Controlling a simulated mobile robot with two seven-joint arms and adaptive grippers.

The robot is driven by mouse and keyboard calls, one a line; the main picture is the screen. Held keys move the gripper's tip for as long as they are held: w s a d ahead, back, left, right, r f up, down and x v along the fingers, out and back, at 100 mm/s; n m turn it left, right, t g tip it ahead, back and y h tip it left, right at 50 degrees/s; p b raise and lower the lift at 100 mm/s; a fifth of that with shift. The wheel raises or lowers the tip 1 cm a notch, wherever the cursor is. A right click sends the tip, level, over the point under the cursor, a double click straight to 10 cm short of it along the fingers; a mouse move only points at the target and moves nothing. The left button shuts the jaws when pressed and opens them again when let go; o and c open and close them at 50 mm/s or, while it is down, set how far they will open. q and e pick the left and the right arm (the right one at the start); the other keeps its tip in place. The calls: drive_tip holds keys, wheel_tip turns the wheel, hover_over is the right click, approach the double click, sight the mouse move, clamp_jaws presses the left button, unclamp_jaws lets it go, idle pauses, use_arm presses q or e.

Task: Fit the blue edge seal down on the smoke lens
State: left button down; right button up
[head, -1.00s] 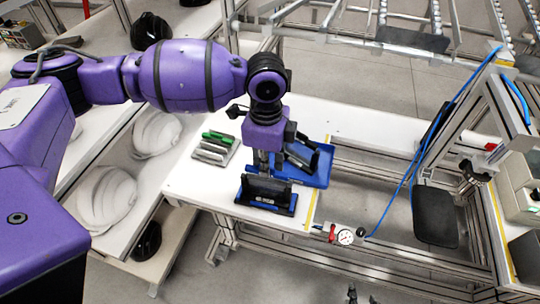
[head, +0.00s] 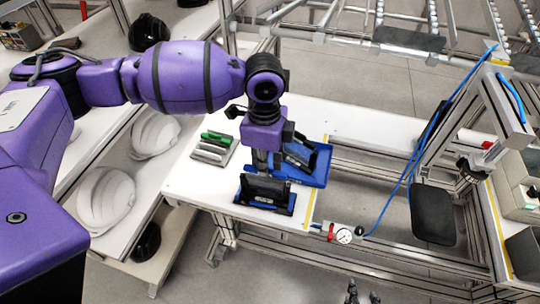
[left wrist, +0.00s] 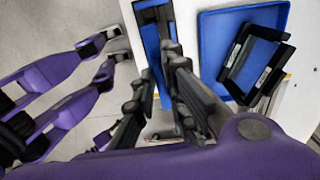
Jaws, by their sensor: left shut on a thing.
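My left gripper (head: 264,172) points down just behind a dark upright plate, apparently the smoke lens (head: 266,187), which stands on a blue-and-black base (head: 262,203) near the table's front edge. In the left wrist view its two dark fingers (left wrist: 158,65) close around a narrow blue strip, apparently the blue edge seal (left wrist: 149,95). The fingers hide much of it, and I cannot tell whether it touches the lens. At the bottom edge of the head view, two dark tips of my right gripper (head: 362,296) show apart, with nothing visible between them.
A blue tray (head: 318,177) with a black frame (head: 298,156) lies right behind the base. A holder (head: 213,153) with green and grey strips is at the left. White helmet shells (head: 107,200) sit on the lower shelf. A pressure gauge (head: 344,236) is at the table's front right.

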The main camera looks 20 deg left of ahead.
use_arm(q)
drive_tip(key=shift+f, duration=1.3)
use_arm(e)
drive_tip(key=shift+s+f, duration=0.35)
use_arm(q)
drive_tip(key=c, duration=1.7)
unclamp_jaws()
wheel_tip(320, 180, up, 12)
drive_tip(key=shift+w, duration=0.1)
